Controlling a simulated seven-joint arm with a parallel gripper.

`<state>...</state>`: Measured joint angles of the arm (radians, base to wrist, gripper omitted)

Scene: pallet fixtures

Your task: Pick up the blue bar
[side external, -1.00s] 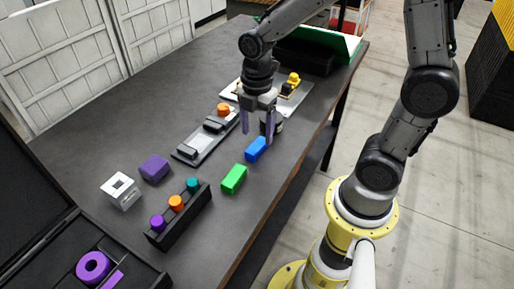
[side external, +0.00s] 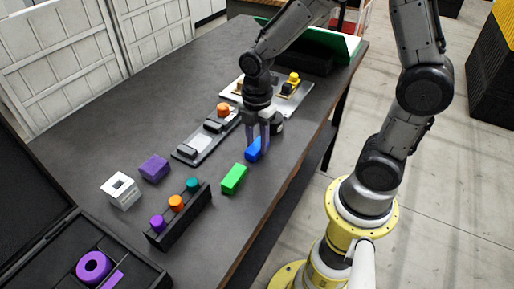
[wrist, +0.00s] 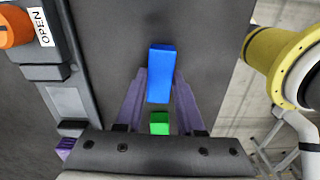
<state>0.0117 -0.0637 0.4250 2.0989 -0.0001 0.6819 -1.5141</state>
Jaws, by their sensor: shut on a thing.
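The blue bar (side external: 252,152) lies on the dark table near its right edge. It also shows in the wrist view (wrist: 161,72), between the purple-grey fingers. My gripper (side external: 257,147) points down over the bar, with a finger on either side, and is shut on it. The wrist view shows the fingertips (wrist: 160,82) along the bar's two long sides. The fingers hide part of the bar in the side view. I cannot tell any gap between the bar and the table.
A green block (side external: 234,179) lies close by, toward the front. A grey fixture plate (side external: 206,143) with an orange knob is to the left. A black rack (side external: 181,218) holds colored pegs. A purple block (side external: 154,168) and a white block (side external: 121,190) stand farther left.

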